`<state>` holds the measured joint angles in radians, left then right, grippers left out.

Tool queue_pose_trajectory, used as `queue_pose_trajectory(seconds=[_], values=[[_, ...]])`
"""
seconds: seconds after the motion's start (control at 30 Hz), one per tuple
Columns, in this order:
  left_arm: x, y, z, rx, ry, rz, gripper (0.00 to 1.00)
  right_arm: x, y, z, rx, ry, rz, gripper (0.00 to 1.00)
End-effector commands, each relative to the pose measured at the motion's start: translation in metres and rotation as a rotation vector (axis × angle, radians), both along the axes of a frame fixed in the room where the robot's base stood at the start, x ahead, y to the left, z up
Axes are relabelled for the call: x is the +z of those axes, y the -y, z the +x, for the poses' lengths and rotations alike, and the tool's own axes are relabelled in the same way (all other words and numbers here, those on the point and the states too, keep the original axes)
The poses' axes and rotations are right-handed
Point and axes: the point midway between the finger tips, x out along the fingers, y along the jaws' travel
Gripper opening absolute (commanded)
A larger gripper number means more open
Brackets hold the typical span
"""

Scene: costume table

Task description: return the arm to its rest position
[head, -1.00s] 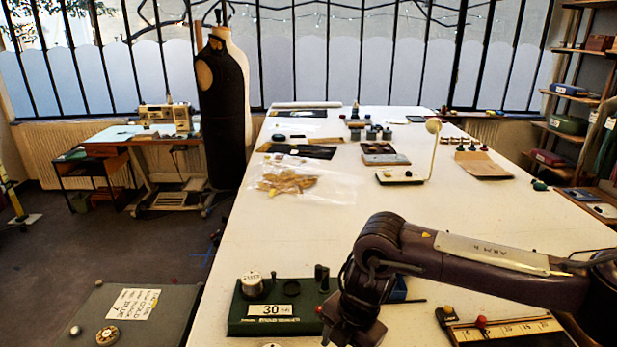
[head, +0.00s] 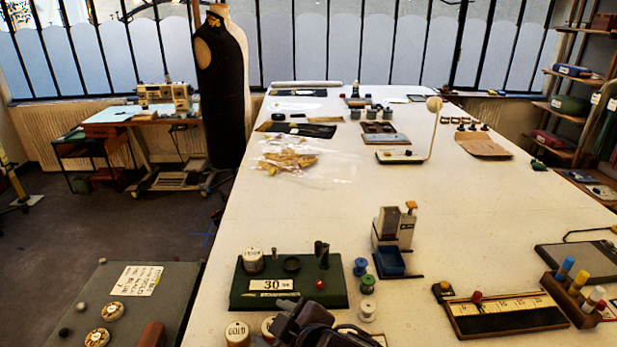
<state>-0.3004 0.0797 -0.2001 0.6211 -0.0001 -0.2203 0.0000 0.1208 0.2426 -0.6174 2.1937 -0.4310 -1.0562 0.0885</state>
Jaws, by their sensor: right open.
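My right gripper (head: 298,322) shows only in part at the bottom edge of the head view, dark and just in front of the green stand (head: 318,297) with the "30" label. It is open, and nothing shows held in it. Most of my right arm is below the picture. My left arm and gripper are not in view.
Green and white spools (head: 367,308) and a grey device with a blue tray (head: 391,262) stand to the right. A ruler board (head: 505,316) lies farther right. The table middle (head: 300,215) is clear.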

Motion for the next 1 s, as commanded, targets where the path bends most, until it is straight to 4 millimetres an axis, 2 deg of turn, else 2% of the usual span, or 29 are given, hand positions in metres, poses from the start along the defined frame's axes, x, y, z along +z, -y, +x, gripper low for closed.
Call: queue_pose_trajectory(seconds=[0.03,0.1,0.2,0.3,0.4,0.7,0.87,1.0], values=[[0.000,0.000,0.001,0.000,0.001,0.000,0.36,-0.013,0.026,-0.003,-0.106,-0.082,0.018,0.55],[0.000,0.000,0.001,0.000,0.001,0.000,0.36,-0.032,0.067,-0.008,-0.257,-0.193,0.026,0.55],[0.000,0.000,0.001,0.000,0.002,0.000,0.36,-0.058,0.118,-0.025,-0.433,-0.335,0.022,0.55],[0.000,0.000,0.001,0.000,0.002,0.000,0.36,-0.078,0.157,-0.046,-0.567,-0.452,0.011,0.55],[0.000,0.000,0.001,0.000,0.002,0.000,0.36,-0.094,0.187,-0.067,-0.669,-0.546,-0.003,0.55],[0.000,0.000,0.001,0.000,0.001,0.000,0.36,-0.122,0.252,-0.133,-0.905,-0.776,-0.044,0.55],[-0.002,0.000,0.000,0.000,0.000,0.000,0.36,-0.168,0.249,-0.120,-0.901,-0.786,-0.054,0.55],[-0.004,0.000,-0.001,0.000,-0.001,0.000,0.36,-0.212,0.248,-0.114,-0.899,-0.800,-0.063,0.55]])
